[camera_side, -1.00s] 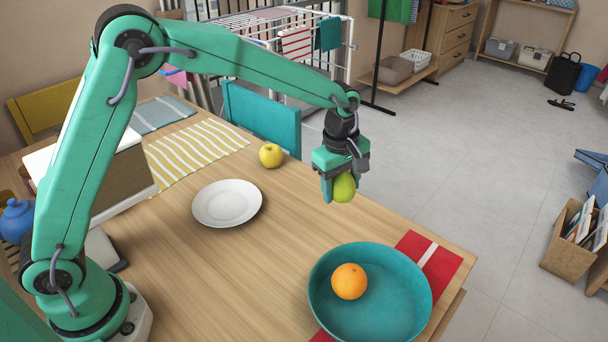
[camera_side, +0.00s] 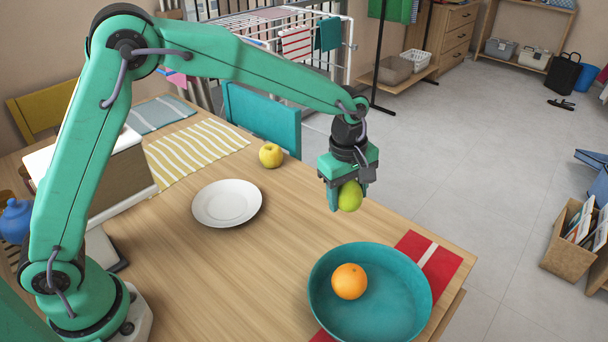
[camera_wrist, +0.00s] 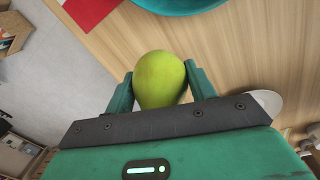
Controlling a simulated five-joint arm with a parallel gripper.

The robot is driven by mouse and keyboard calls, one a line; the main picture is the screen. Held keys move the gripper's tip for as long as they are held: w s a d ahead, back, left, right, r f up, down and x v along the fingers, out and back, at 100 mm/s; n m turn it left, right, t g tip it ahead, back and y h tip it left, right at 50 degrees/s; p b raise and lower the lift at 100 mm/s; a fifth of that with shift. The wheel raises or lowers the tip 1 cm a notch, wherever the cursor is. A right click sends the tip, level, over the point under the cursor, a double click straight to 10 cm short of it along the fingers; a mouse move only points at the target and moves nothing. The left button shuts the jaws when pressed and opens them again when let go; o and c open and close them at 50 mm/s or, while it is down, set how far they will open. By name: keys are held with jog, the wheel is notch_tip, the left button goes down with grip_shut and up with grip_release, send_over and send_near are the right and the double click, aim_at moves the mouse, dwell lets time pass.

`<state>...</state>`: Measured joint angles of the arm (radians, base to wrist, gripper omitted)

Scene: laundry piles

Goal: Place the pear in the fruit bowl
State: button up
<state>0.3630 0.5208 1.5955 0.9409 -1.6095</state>
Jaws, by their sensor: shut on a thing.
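The green pear (camera_side: 350,196) is held between the fingers of my gripper (camera_side: 348,200), above the table's far right part. In the wrist view the pear (camera_wrist: 160,78) sits between the two green fingers of my gripper (camera_wrist: 160,88), which touch it on both sides. The teal fruit bowl (camera_side: 326,312) stands on the table, in front of and below my gripper in the side view. An orange (camera_side: 349,281) lies in the bowl. In the wrist view only a bit of the bowl's rim (camera_wrist: 180,8) shows at the top edge.
A white plate (camera_side: 227,203) and a yellow apple (camera_side: 270,155) are on the wooden table (camera_side: 240,270). A red cloth with a white stripe (camera_side: 440,262) lies under the bowl. A striped runner (camera_side: 190,155) lies further back. The bowl's right side is empty.

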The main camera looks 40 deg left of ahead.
jog(key=s+d+m, duration=0.6)
jog(key=s+d, duration=1.4)
jog(key=s, duration=0.1)
jog(key=shift+s+d+r+m, duration=0.3)
jog(key=shift+r, duration=0.15)
jog(key=shift+w, duration=0.1)
send_over(384, 316)
notch_tip(384, 316, down, 7)
jog(key=shift+a+f, duration=0.1)
jog(key=shift+a, duration=0.05)
jog(key=shift+f, duration=1.95)
